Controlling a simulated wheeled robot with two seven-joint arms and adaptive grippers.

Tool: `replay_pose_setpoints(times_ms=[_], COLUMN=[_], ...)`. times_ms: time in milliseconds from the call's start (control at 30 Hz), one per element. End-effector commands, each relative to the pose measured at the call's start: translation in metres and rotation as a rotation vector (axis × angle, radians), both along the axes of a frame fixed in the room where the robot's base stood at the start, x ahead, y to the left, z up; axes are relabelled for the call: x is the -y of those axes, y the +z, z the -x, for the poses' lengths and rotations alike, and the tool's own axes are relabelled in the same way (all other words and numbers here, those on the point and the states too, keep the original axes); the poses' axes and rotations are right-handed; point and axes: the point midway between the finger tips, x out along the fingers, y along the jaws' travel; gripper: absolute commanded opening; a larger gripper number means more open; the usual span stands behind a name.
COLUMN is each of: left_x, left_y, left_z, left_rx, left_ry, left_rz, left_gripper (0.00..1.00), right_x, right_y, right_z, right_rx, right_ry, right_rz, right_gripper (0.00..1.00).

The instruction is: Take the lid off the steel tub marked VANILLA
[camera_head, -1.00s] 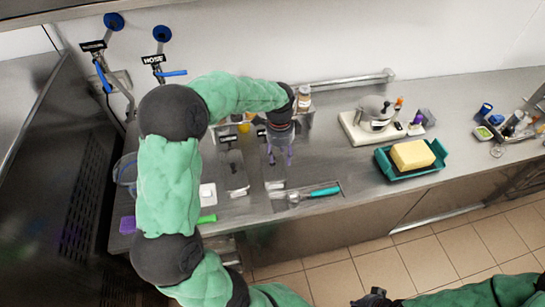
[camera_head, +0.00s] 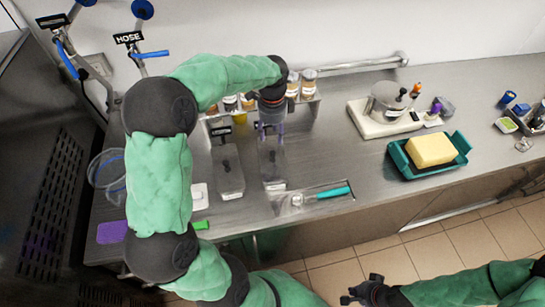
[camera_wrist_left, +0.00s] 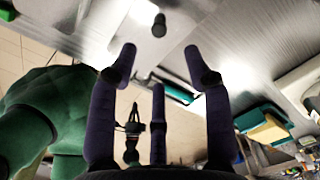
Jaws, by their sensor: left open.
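Two long steel tubs sit side by side in the counter, the left one (camera_head: 228,182) and the right one (camera_head: 273,180). Each has a dark knob on top. A dark label (camera_head: 220,131) stands behind the left tub; I cannot read VANILLA on any label. My left gripper (camera_head: 270,128) is above the back end of the right tub, its purple fingers spread and empty, hiding that end. In the left wrist view the fingers of this gripper (camera_wrist_left: 160,75) are apart, with a dark knob (camera_wrist_left: 159,25) on pale metal beyond them. My right gripper (camera_head: 362,291) hangs low over the floor.
Spice jars (camera_head: 309,82) stand on a rack behind the left gripper. A teal-handled tool (camera_head: 320,194) lies in a recess to the right. A scale with a steel pot (camera_head: 388,98) and a teal tray (camera_head: 398,156) with a yellow block are further right.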

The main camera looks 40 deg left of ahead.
Motion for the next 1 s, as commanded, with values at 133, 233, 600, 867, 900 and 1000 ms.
replay_pose_setpoints(times_ms=[133,233,600,867,900,1000], left_x=[0.0,0.0,0.001,0.001,0.001,0.001], left_y=[-0.021,-0.036,-0.061,-0.096,-0.101,-0.106], left_z=[0.001,0.001,0.001,0.001,0.001,0.0], left_rx=[-0.004,-0.004,-0.003,-0.003,-0.003,0.0], left_ry=[-0.001,0.0,0.0,0.002,0.002,0.001], left_rz=[0.001,0.001,0.0,0.001,0.001,0.0], left_gripper=[0.5,0.5,0.5,0.5,0.5,0.5], right_x=[0.0,0.0,0.0,0.0,0.0,0.0], right_y=[-0.004,-0.006,-0.009,-0.017,-0.017,-0.018], right_z=[0.0,0.0,0.0,0.0,0.0,0.0], right_rx=[0.0,0.0,0.0,0.0,0.0,0.0], right_ry=[0.0,0.0,0.0,0.0,0.0,0.0], right_rz=[0.0,0.0,0.0,0.0,0.0,0.0], right_gripper=[0.0,0.0,0.0,0.0,0.0,0.0])
